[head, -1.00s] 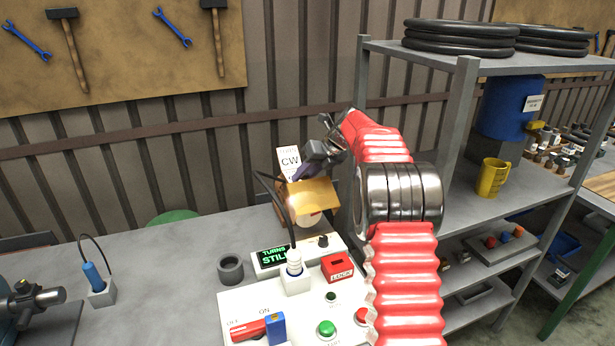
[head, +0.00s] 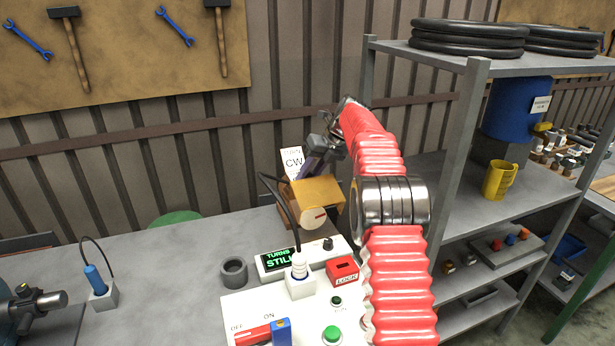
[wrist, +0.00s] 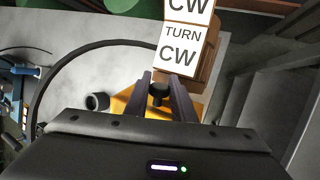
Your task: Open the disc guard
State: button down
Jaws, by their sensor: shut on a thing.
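The disc guard (head: 318,190) is a yellow-orange cover at the back of the bench, below the white CW card (head: 293,163). A pale round face with a red mark (head: 313,217) shows at its front, beneath the cover. My gripper (head: 308,172) reaches down to the guard from behind and right. In the wrist view my gripper (wrist: 172,92) is shut on a black knob (wrist: 158,92) above the guard (wrist: 128,102). The knob is hidden in the head view.
A white panel carries a display (head: 278,259), a red LOCK block (head: 343,270), a green button (head: 332,335) and a red lever (head: 253,335). A black cable arches beside the guard. A grey ring (head: 234,272) stands left. A shelf rack (head: 465,140) stands right.

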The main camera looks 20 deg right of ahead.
jog(key=c, duration=1.8)
grip_release()
jog(key=shift+w+d+f, duration=0.1)
jog(key=o, duration=0.3)
jog(key=v, duration=1.3)
jog(key=shift+r, duration=0.4)
jog(key=shift+c, duration=0.6)
